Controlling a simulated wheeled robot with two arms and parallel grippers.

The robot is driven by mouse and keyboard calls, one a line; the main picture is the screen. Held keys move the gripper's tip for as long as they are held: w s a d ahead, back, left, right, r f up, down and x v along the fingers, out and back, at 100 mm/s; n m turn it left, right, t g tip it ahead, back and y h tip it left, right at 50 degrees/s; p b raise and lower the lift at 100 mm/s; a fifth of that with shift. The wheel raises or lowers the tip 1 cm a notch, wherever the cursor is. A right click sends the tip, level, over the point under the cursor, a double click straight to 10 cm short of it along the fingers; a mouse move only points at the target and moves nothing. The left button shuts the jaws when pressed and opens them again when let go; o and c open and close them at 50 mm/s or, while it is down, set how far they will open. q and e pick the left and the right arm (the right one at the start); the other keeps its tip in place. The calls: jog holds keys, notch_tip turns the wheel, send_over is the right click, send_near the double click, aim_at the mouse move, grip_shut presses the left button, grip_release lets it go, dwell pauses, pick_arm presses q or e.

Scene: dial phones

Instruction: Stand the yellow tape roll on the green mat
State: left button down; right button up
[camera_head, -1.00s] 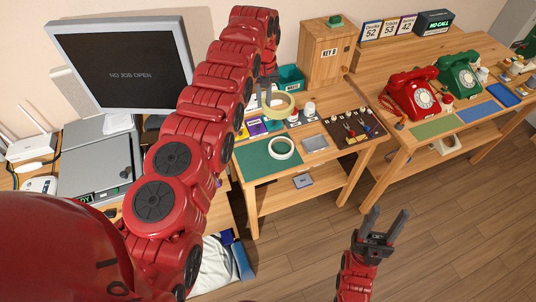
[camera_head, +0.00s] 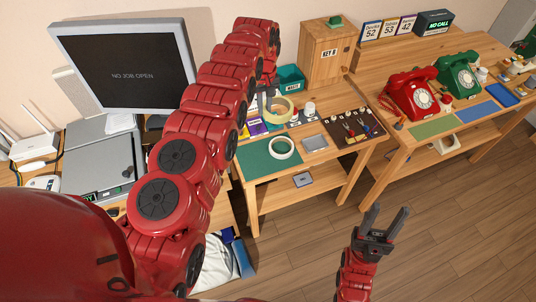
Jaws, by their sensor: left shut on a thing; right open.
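The yellow tape roll (camera_head: 292,107) is above the back part of the small wooden table. My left gripper (camera_head: 268,102) reaches down from above and is shut on the roll's left side; the fingertips are small and partly hidden. The green mat (camera_head: 254,165) lies on the table's front left. A white tape roll (camera_head: 282,139) lies flat on the mat's right part. My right gripper (camera_head: 386,222) is open and empty over the floor, well in front of the tables.
A dark tool board (camera_head: 343,138), a grey pad (camera_head: 315,142) and small white containers (camera_head: 308,108) crowd the table's right side. A teal bin (camera_head: 291,76) and a wooden cabinet (camera_head: 326,55) stand behind. The red phone (camera_head: 411,95) is on the right table.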

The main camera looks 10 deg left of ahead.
pick_arm(q)
jog(key=shift+f+n, duration=0.3)
jog(key=shift+f, duration=0.1)
jog(key=shift+s+d+f+p, duration=0.1)
jog(key=shift+d+f+p, duration=0.1)
jog(key=shift+p, duration=0.25)
jog(key=shift+a+f+n, duration=0.15)
jog(key=shift+a+n, duration=0.05)
jog(key=shift+n, duration=0.1)
jog(key=shift+f, duration=0.15)
jog(key=shift+d+f+n, duration=0.1)
jog(key=shift+f+n, duration=0.2)
jog(key=shift+f, duration=0.05)
jog(key=shift+s+f+n+p, duration=0.15)
jog(key=shift+f+n+p, duration=0.2)
jog(key=shift+p, duration=0.15)
jog(key=shift+f, duration=0.1)
